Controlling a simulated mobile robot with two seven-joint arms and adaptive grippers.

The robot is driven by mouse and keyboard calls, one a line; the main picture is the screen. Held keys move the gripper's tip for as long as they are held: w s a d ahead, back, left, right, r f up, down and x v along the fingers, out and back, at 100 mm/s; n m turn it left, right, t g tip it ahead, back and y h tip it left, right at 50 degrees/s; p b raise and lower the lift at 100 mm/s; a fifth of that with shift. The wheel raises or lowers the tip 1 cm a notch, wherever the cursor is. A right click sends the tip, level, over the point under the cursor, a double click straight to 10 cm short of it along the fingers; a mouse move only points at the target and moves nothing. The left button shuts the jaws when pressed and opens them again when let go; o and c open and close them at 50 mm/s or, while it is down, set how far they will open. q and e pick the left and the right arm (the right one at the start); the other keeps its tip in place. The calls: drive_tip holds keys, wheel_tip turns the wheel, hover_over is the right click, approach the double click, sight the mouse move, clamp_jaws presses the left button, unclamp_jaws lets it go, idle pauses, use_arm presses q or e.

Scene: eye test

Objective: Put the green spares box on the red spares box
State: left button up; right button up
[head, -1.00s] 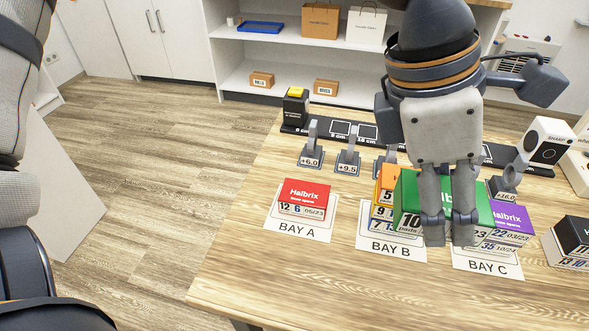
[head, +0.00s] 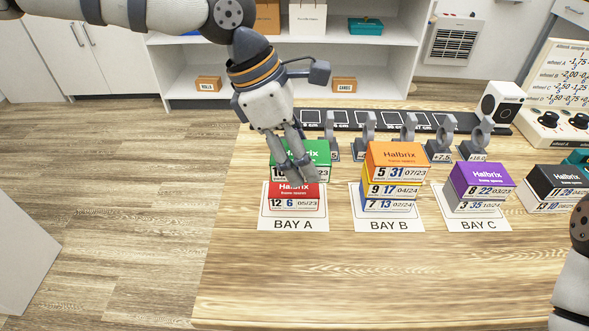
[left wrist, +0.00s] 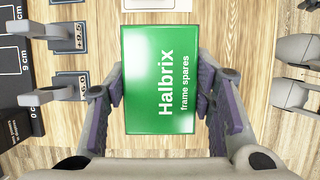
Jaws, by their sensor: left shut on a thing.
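The green spares box (head: 318,151) is between the fingers of my left gripper (head: 297,172) at bay A. In the left wrist view, the green box (left wrist: 160,80) lies between the two pads, label facing the camera. My left gripper is shut on it. The red spares box (head: 299,203) stands on the bay A card. In the head view the green box shows just above and behind the red box's top face, and the fingers cover part of both. I cannot tell whether the boxes touch. The red box is not visible in the wrist view. My right gripper is not in view.
An orange-topped stack (head: 397,163) stands on the bay B card, and a purple-topped stack (head: 480,182) on bay C. A black-topped stack (head: 558,186) is at the right. Lens stands (head: 366,136) and a dark scale (head: 425,120) lie behind. The front table is clear.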

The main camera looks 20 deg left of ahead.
use_arm(q)
drive_tip(key=shift+w+a+f, duration=0.2)
drive_tip(key=shift+w+f, duration=0.05)
drive_tip(key=shift+f, duration=0.1)
drive_tip(key=f, duration=0.2)
drive_tip(key=w+a+f, duration=0.1)
drive_tip(key=f, duration=0.1)
drive_tip(key=shift+a, duration=0.1)
drive_tip(key=shift+f+b, duration=0.3)
drive_tip(key=shift+f, duration=0.15)
drive_tip(key=shift+r, duration=0.1)
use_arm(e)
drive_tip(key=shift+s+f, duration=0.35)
use_arm(q)
drive_tip(key=o, duration=1.2)
